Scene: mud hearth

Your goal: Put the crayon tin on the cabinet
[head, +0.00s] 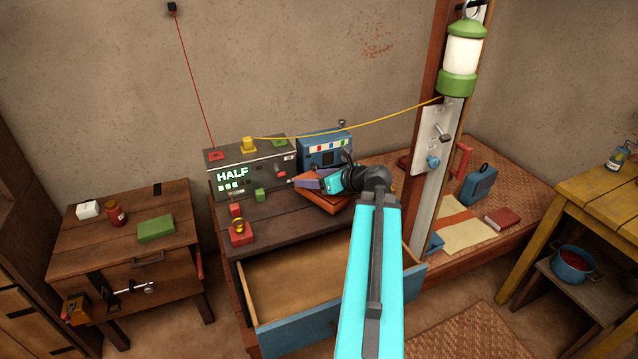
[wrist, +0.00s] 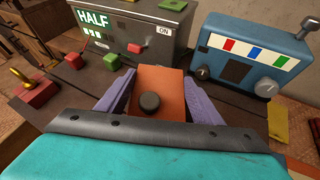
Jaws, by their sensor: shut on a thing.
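My gripper (wrist: 157,98) has its two purple fingers shut on an orange box (wrist: 165,80) with a dark round knob in front of it. I cannot tell for sure that this is the crayon tin; no label shows. In the head view my gripper (head: 309,182) is low over the dark wooden unit (head: 275,212) with the open blue-fronted drawer (head: 340,312). The held box is mostly hidden there. A flat orange-brown slab (head: 326,203) lies under my gripper. A lower wooden cabinet (head: 85,230) with a front latch stands at the left.
A grey box reading HALF (head: 250,167) and a blue radio-like box (head: 325,149) stand behind my gripper. A red padlock-like block (head: 241,233) is to the left. A post stands right.

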